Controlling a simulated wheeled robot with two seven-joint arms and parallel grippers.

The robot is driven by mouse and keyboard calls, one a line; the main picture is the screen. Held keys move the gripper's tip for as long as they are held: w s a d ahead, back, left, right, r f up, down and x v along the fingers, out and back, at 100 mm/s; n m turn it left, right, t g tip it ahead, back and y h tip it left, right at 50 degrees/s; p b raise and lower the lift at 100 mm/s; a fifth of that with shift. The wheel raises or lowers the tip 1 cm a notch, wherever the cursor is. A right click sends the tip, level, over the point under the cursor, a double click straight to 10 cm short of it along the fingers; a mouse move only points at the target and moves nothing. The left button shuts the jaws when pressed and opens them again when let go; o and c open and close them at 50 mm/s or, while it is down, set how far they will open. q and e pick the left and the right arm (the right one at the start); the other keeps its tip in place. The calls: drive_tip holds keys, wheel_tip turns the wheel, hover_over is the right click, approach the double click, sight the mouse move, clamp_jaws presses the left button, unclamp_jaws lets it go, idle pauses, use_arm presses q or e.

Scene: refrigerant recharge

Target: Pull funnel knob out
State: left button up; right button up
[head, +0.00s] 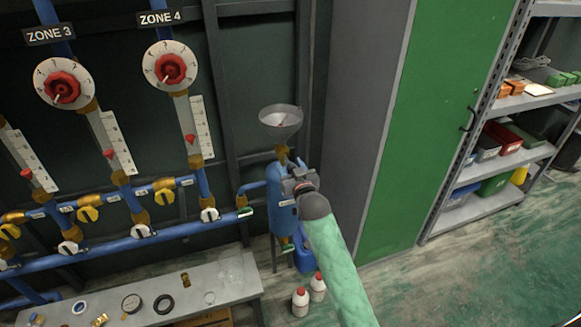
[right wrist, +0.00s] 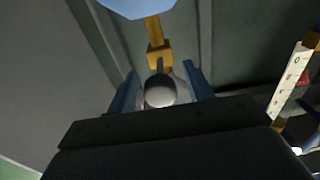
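The pale grey funnel (head: 280,122) stands on a brass valve (head: 282,152) above a blue tank (head: 283,212). A rounded grey knob (right wrist: 161,91) sits under the brass fitting. My right gripper (head: 294,176) is in front of the valve and tank top. In the wrist view its fingers (right wrist: 162,88) stand apart on either side of the knob, with narrow gaps visible. The head view hides the knob behind the gripper. My left gripper is not in view.
Blue pipes (head: 180,231) with gauges and yellow valves run along the left wall. A bench (head: 225,275) with small parts is below. White bottles (head: 300,302) stand on the floor by the tank. A green cabinet (head: 430,130) and shelves (head: 500,160) are right.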

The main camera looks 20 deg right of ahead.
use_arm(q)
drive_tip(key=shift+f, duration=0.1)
use_arm(e)
drive_tip(key=shift+s, duration=0.45)
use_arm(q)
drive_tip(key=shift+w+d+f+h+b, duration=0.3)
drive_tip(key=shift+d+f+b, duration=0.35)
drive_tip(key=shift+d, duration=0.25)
use_arm(e)
drive_tip(key=s, duration=0.6)
drive_tip(key=shift+s+d, duration=0.15)
drive_tip(key=shift+s, duration=0.25)
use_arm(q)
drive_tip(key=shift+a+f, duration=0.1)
